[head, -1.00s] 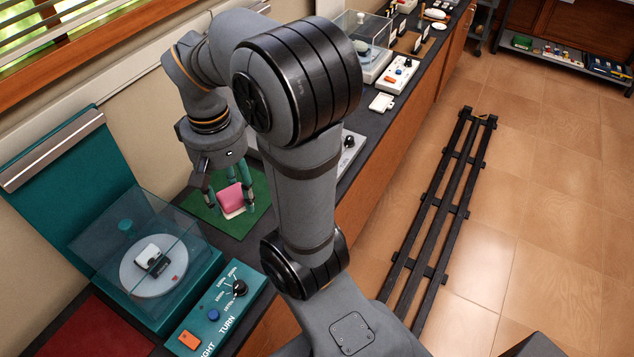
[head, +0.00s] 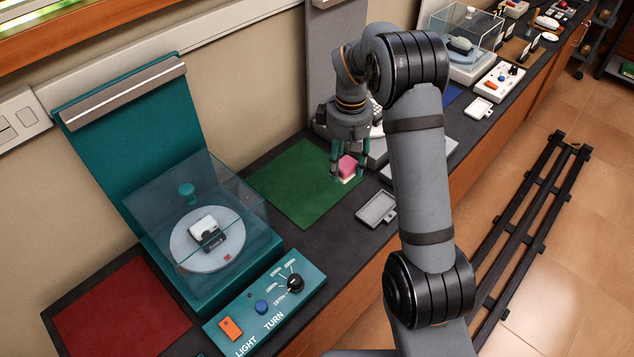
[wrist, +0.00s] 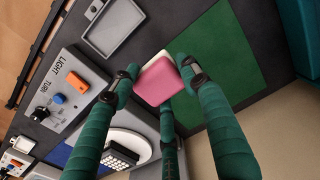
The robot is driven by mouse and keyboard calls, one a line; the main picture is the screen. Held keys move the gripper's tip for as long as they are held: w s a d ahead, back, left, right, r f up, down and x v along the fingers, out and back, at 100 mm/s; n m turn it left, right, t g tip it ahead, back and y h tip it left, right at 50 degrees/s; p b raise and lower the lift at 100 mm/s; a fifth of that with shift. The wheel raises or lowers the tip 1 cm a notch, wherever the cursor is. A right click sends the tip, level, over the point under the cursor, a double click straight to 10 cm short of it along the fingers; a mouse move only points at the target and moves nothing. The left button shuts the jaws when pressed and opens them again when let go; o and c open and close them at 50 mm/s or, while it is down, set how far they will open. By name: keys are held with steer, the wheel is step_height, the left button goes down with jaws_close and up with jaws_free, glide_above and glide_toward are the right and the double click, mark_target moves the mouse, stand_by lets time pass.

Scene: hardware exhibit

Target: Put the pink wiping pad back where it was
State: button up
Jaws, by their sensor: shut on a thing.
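The pink wiping pad (head: 348,165), pink on top with a white layer beneath, is held between the fingers of my gripper (head: 346,172). In the wrist view the pad (wrist: 158,84) sits between the green fingers of the gripper (wrist: 160,88), which are shut on it. The pad is at the right edge of the green mat (head: 290,185), partly over the dark counter. I cannot tell whether its underside touches the surface. A shallow grey tray (head: 377,209) lies on the counter in front of the pad, apart from it; it also shows in the wrist view (wrist: 112,28).
A teal turntable unit with a clear cover (head: 195,215) and a control panel (head: 265,305) stand left of the mat. A red mat (head: 120,310) lies at far left. A grey device stands close behind and right of my gripper. Most of the green mat is bare.

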steer(key=p, duration=0.2)
glide_above(316, 189)
step_height(316, 189, down, 4)
steer(key=shift+d+f, duration=0.1)
steer(key=shift+f, duration=2.15)
steer(key=shift+f, duration=0.2)
steer(key=o, duration=1.2)
steer(key=shift+r, duration=0.15)
step_height(316, 189, up, 12)
steer(key=shift+b, duration=0.4)
steer(key=shift+r, duration=0.1)
